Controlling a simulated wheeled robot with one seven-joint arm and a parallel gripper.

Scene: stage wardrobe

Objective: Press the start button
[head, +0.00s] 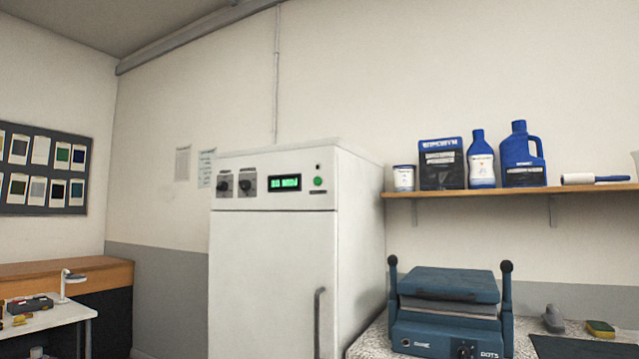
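A tall white cabinet machine (265,270) stands in the middle of the head view, its door shut, with a dark vertical handle (319,322) low on the right. Its top panel has two dark knobs (235,184), a lit green display (285,183) and a round green button (318,182) to the right of the display. A small dark spot (318,167) sits just above the green button. No label on the button is readable. My gripper does not show in this view.
A blue press (450,290) stands on a speckled counter at the right. A wooden shelf (545,191) above it bears several blue and white containers. At the left are a small white table (50,315) and a wood-topped unit (90,268).

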